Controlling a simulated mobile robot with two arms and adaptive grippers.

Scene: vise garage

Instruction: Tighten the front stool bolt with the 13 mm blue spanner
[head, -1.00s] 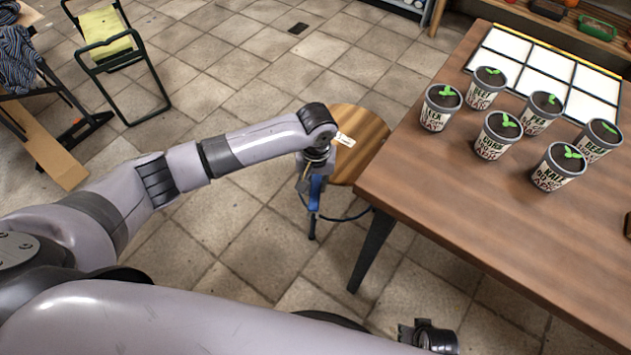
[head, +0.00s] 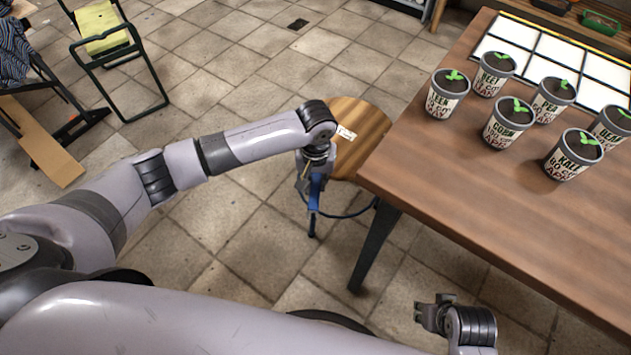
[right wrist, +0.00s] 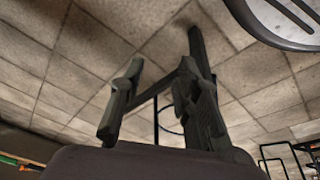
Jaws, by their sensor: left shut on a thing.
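The stool shows a round wooden seat (head: 362,122) with a small pale label, beside the table, and a dark foot ring. My left gripper (head: 312,180) is below the seat's left edge, shut on the blue spanner (head: 315,192), which appears upright beside the stool's front leg. The bolt is hidden, and I cannot tell whether the spanner touches it. My right gripper (head: 434,312) is low in front of the table, away from the stool. In the right wrist view its two fingers (right wrist: 158,100) are apart with nothing held between them.
The wooden table (head: 450,190) fills the right side, its dark leg (head: 373,250) close to the stool. Several seedling pots (head: 508,124) and a white-panelled tray (head: 520,35) stand on it. The tiled floor between is clear.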

